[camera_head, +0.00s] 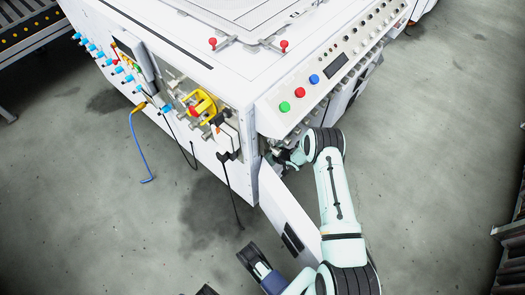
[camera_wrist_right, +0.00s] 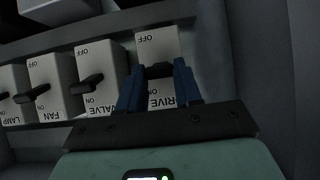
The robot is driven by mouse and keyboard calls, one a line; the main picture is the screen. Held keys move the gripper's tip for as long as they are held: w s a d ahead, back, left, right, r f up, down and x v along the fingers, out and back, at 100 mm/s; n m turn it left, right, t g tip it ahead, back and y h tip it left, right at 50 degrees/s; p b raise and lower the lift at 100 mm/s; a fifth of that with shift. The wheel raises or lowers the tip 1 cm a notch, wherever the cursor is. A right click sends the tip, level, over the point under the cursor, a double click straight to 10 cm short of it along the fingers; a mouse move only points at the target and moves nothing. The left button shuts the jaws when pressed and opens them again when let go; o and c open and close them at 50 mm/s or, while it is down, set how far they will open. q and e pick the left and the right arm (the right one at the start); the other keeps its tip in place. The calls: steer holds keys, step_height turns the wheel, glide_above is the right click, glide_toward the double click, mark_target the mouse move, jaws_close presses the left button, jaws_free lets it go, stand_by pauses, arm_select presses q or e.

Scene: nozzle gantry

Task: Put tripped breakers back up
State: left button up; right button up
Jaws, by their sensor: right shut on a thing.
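In the head view my right arm reaches into the cabinet's opening, and its gripper (camera_head: 283,156) is partly hidden there. In the right wrist view the right gripper (camera_wrist_right: 158,74) has its two blue fingers closed around the dark lever of the DRIVE breaker (camera_wrist_right: 157,45). To its left stand the VALVE breaker (camera_wrist_right: 103,63), the FAN breaker (camera_wrist_right: 46,74) and the LAMP breaker (camera_wrist_right: 12,78), each with a dark lever. OFF is at the top of this picture and ON below.
An open white door (camera_head: 287,207) stands beside my right forearm. Above the opening is a sloped panel (camera_head: 270,118) with green, red and blue buttons. A cable (camera_head: 228,185) hangs at the cabinet corner. The grey floor (camera_head: 430,170) to the right is clear.

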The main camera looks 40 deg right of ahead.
arm_select(q)
steer(key=shift+w, duration=0.1)
stand_by(0.4)
arm_select(e)
steer(key=o, duration=1)
steer(key=shift+o, duration=0.2)
arm_select(q)
steer(key=shift+r, duration=0.1)
arm_select(e)
steer(key=shift+r, duration=0.1)
arm_select(q)
steer(key=s+d+r+g+p, duration=0.1)
steer(key=s+d+r+p, duration=0.2)
steer(key=s+r+p, duration=0.1)
steer(key=shift+s+r+h, duration=0.4)
steer(key=shift+s+r, duration=0.05)
arm_select(e)
steer(key=v, duration=1.3)
steer(key=shift+r, duration=0.25)
